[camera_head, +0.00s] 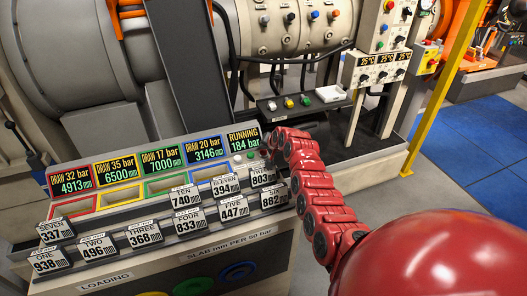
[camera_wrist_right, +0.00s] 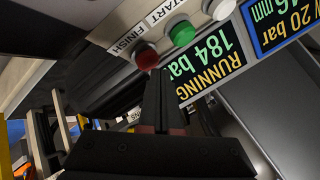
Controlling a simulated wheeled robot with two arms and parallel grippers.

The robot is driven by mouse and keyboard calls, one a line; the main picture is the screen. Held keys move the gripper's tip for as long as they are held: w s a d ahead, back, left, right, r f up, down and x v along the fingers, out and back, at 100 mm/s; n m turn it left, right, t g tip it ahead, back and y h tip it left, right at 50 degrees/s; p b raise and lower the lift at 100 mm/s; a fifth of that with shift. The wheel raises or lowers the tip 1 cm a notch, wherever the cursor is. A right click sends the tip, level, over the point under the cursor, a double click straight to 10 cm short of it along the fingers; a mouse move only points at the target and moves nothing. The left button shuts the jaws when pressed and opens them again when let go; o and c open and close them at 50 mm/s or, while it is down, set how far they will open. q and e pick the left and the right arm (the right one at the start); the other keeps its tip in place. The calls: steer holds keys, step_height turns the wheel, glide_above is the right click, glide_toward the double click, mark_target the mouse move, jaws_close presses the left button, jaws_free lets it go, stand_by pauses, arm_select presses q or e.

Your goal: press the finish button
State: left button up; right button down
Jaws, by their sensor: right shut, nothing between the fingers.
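The finish button is a red dome (camera_wrist_right: 146,57) beside the label FINISH (camera_wrist_right: 128,42) in the right wrist view. My right gripper (camera_wrist_right: 159,72) is shut and empty. Its dark fingertips overlap the lower right edge of the red button in that view; I cannot tell whether they touch it. A green button (camera_wrist_right: 182,33) sits beside it, near the label START. In the head view my red right arm reaches to the right end of the console by the RUNNING 184 bar display (camera_head: 244,139); I cannot make out the red button there. My left gripper is out of view.
The console holds several coloured displays and bins (camera_head: 120,196), with numbered cards (camera_head: 188,223) in front. A yellow post (camera_head: 437,90) stands to the right, with open blue floor beyond.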

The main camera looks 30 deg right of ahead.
mark_target(264, 153)
steer(key=shift+f+b, duration=0.35)
steer(key=shift+f, duration=0.1)
stand_by(0.4)
steer(key=shift+r, duration=0.1)
steer(key=shift+r+p, duration=0.35)
steer(key=shift+r, duration=0.45)
steer(key=shift+r+p, duration=0.45)
steer(key=shift+r, duration=0.45)
steer(key=shift+r+p, duration=0.45)
steer(key=shift+r, duration=1.15)
steer(key=shift+f, duration=0.1)
